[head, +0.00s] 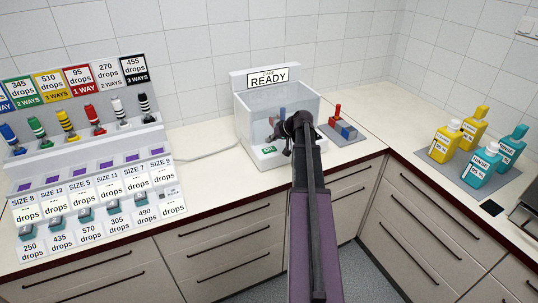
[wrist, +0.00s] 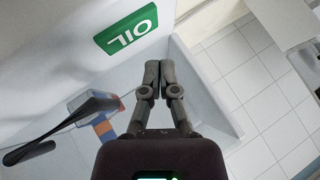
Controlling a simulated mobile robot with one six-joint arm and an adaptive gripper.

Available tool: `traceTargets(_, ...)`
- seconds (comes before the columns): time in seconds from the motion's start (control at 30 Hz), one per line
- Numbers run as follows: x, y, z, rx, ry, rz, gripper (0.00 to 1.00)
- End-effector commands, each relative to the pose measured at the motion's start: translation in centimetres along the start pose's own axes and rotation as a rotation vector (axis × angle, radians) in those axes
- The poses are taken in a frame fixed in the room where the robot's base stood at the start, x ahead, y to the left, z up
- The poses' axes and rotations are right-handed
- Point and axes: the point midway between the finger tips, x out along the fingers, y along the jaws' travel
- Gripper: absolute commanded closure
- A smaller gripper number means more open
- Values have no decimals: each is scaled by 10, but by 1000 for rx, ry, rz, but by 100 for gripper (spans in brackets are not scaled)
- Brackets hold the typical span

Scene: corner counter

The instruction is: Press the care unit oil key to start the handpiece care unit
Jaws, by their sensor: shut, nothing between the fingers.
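The care unit (head: 254,132) is a white box with a clear window and a READY sign (head: 267,77) on top, standing on the counter. Its green oil key (head: 268,150), lettered OIL, is low on the front. The key (wrist: 134,27) shows large at the upper left of the wrist view, on a white face. My gripper (head: 278,137) is in front of the unit, to the right of the key. In the wrist view my gripper (wrist: 158,68) is shut and empty, its fingertips beside the key. I see a gap in the picture; exact depth is unclear.
A grey mat (head: 343,133) with red and blue pieces lies right of the unit. Several yellow (head: 445,141) and teal (head: 482,165) bottles stand on the right counter. A rack (head: 85,150) with several coloured parts fills the left counter. Blue and orange pieces (wrist: 103,127) and a black rod show in the wrist view.

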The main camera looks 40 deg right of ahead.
Motion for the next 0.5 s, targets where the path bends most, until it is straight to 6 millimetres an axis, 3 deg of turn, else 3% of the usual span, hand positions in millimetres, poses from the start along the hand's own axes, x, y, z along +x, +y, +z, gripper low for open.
traceTargets(0.5,13,9,9,0,0,0,100)
